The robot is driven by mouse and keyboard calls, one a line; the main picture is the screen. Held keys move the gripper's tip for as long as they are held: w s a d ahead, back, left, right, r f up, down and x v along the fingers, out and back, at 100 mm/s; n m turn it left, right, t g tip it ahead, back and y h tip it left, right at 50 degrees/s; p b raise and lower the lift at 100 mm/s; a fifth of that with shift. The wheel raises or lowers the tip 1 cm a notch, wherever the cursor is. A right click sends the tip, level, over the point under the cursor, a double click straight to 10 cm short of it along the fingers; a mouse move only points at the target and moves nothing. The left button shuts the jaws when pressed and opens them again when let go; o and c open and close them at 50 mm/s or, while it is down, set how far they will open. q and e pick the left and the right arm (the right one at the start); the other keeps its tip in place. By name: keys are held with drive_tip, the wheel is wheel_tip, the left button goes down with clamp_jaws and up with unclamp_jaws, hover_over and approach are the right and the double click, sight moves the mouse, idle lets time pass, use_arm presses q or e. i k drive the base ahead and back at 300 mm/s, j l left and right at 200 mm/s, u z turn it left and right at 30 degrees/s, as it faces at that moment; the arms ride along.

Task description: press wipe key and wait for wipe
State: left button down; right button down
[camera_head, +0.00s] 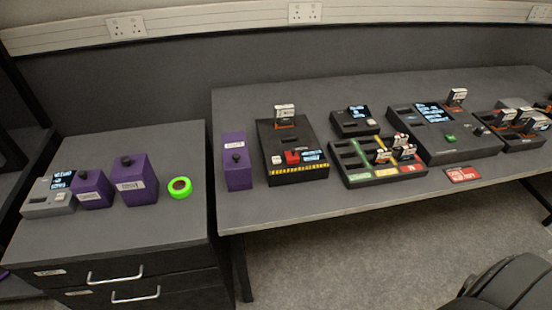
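A black box (270,140) with a yellow-and-black striped front edge stands on the left part of the long desk. On its top are a red key (293,157), a pale key (276,160) and a small lit screen (312,156). The labels there are too small to read, so I cannot confirm which key is the wipe key. A white-labelled cartridge (284,112) stands upright at the back of this box. Neither of my grippers is in view.
A black multi-slot tray (352,171), a small screen unit (355,122), a large console (455,146) and a cartridge rack (520,143) stand rightward. A purple box (237,163) stands left. The drawer cabinet (160,225) holds more purple boxes, a grey device and green tape (180,187).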

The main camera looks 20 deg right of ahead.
sight(275, 160)
drive_tip(key=i+j+z, duration=0.15)
drive_tip(key=j+z, duration=0.2)
drive_tip(key=j, duration=0.15)
drive_tip(key=i+j+z, duration=0.1)
drive_tip(key=j+z, duration=0.25)
drive_tip(key=j, duration=0.2)
drive_tip(key=j+z, duration=0.4)
drive_tip(key=j, duration=0.15)
